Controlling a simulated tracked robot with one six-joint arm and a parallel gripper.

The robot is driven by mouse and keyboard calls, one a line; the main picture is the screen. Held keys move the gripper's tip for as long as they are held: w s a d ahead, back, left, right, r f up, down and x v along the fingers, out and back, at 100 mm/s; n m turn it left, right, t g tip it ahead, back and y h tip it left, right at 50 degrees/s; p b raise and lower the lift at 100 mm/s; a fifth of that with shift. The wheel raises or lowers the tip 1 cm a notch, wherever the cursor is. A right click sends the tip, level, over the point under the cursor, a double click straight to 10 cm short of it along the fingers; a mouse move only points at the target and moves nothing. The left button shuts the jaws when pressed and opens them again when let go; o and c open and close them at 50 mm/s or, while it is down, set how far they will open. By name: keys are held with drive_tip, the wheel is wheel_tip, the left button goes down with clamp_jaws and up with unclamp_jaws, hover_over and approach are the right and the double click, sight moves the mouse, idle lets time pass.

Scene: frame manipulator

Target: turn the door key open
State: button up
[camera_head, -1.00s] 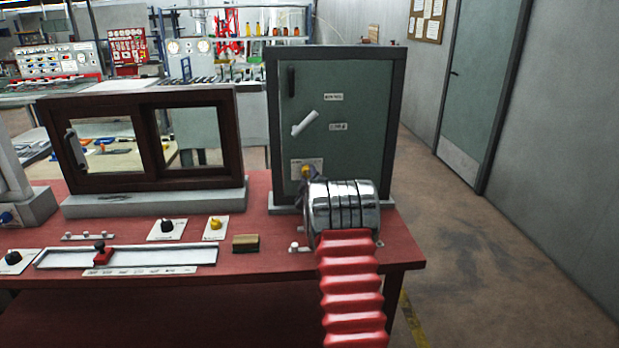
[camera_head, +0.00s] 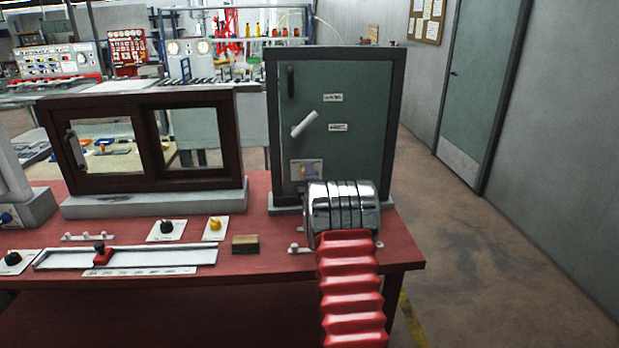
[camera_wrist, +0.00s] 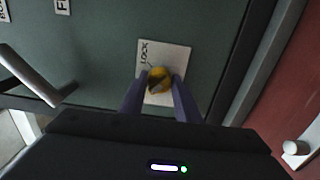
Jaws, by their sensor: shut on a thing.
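The grey-green door (camera_head: 345,110) stands closed in its dark frame at the back right of the red table. Its white lock plate (camera_head: 296,169) is low on the left side and also shows in the wrist view (camera_wrist: 178,58). The yellow door key (camera_wrist: 159,78) sits at the plate, between the two purple-grey fingers of my gripper (camera_wrist: 159,87), which is shut on it. In the head view the key is mostly hidden by a finger. A white lever handle (camera_head: 304,123) slants on the door above the plate.
A dark-framed sliding window (camera_head: 150,143) stands left of the door. Open floor lies to the right.

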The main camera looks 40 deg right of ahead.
drive_tip(key=shift+a+f, duration=0.1)
drive_tip(key=shift+f, duration=0.15)
drive_tip(key=o, duration=1.1)
drive_tip(key=shift+r, duration=0.15)
drive_tip(key=shift+s, duration=0.1)
drive_tip(key=v, duration=1.3)
drive_tip(key=shift+s+a, duration=0.15)
drive_tip(key=shift+a, duration=0.1)
